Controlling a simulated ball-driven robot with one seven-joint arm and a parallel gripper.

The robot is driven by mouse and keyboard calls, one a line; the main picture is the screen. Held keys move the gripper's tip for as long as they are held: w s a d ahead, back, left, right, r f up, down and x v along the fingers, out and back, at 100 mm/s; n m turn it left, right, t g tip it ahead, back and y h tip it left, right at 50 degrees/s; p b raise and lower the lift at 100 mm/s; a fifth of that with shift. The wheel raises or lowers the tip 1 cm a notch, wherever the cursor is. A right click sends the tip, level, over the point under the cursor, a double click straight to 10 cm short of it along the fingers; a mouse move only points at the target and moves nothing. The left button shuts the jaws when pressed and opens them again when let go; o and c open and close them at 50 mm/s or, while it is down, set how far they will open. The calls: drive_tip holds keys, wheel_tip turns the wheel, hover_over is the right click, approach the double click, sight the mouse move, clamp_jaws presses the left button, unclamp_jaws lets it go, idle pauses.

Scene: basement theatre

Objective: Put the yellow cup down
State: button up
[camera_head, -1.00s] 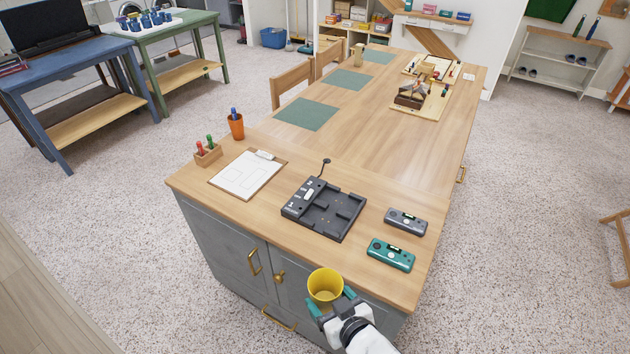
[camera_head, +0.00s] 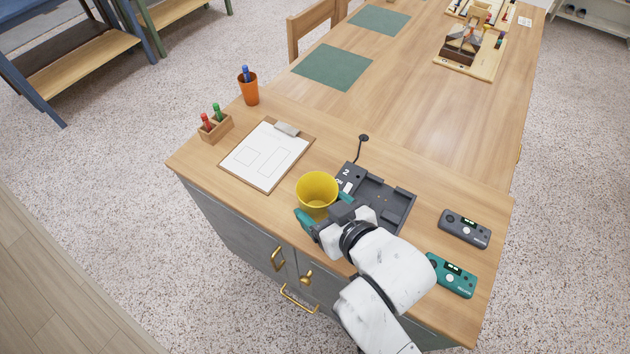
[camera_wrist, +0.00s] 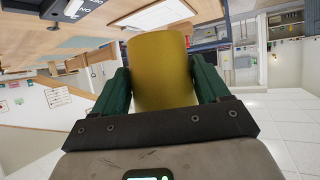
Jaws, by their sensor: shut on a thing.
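The yellow cup (camera_head: 317,190) is upright, with its open mouth facing up, over the near left part of the wooden table (camera_head: 240,182). My gripper (camera_head: 325,215) is shut on the cup from the near side. In the wrist view the cup (camera_wrist: 161,70) sits between the two green fingers of my gripper (camera_wrist: 162,88). The cup is beside the black docking tray (camera_head: 385,203) and near the clipboard (camera_head: 266,155). I cannot tell whether its bottom touches the table; its lower part is partly hidden by my gripper.
A grey device (camera_head: 464,228) and a teal device (camera_head: 451,275) lie at the right. A pen box (camera_head: 215,128) and an orange pen cup (camera_head: 248,90) stand at the left. Green mats (camera_head: 333,67) lie farther back. Bare wood lies left of the cup, near the front edge.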

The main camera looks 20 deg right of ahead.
sight(320, 193)
drive_tip(key=w+f, duration=0.1)
drive_tip(key=w, duration=0.3)
drive_tip(key=w+d+f, duration=0.1)
drive_tip(key=w, duration=0.1)
drive_tip(key=shift+w+f+p, duration=0.15)
drive_tip(key=shift+f+p, duration=0.15)
drive_tip(key=shift+p, duration=0.1)
drive_tip(key=w+f, duration=0.2)
drive_tip(key=f, duration=0.1)
drive_tip(key=w+f, duration=0.1)
drive_tip(key=f, duration=0.1)
drive_tip(key=shift+w+d, duration=0.2)
drive_tip(key=shift+w, duration=0.05)
drive_tip(key=shift+w+f, duration=0.35)
drive_tip(key=shift+f, duration=1.65)
drive_tip(key=shift+f, duration=0.2)
drive_tip(key=o, duration=1.1)
drive_tip(key=shift+c, duration=0.2)
drive_tip(key=shift+r, duration=0.1)
